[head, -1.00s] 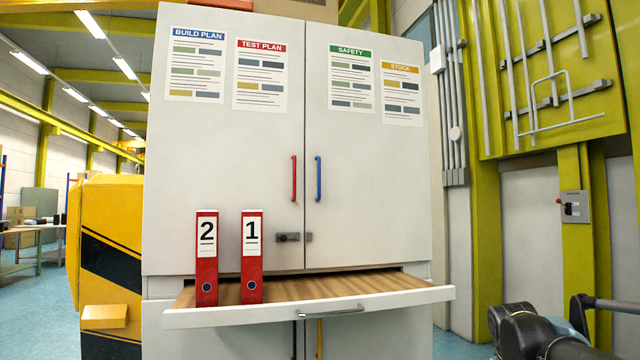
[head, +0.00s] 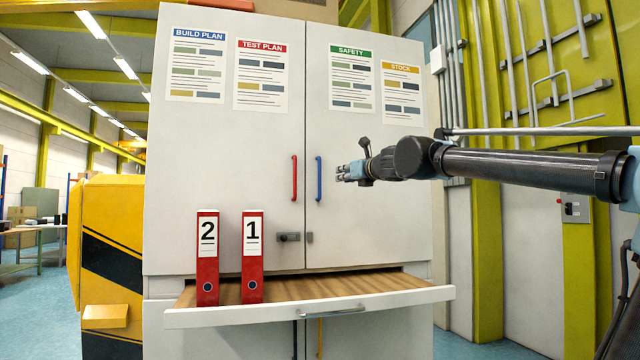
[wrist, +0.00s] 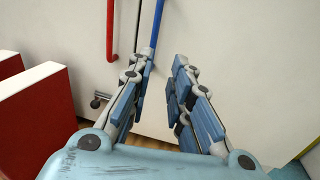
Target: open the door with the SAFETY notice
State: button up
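The SAFETY notice (head: 351,78), with a green header, is on the right door (head: 375,220) of the white cabinet. That door has a blue vertical bar handle (head: 318,179) at its inner edge and looks shut. My gripper (head: 341,173) is just right of the blue handle in the head view. In the wrist view, my gripper (wrist: 165,72) has its fingers apart with nothing between them. The blue handle (wrist: 157,22) shows beyond the left fingertip. I cannot tell whether they touch. A small latch (head: 288,237) sits by the door seam.
The left door (head: 220,150) has a red handle (head: 294,178). A yellow block (head: 110,255) stands left of the cabinet.

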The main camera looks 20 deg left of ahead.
aim_at(320, 178)
jog(key=shift+n, duration=0.4)
jog(key=x, duration=1.7)
jog(key=shift+s+a+r, duration=0.1)
jog(key=shift+s+a, duration=0.05)
jog(key=shift+a, duration=0.4)
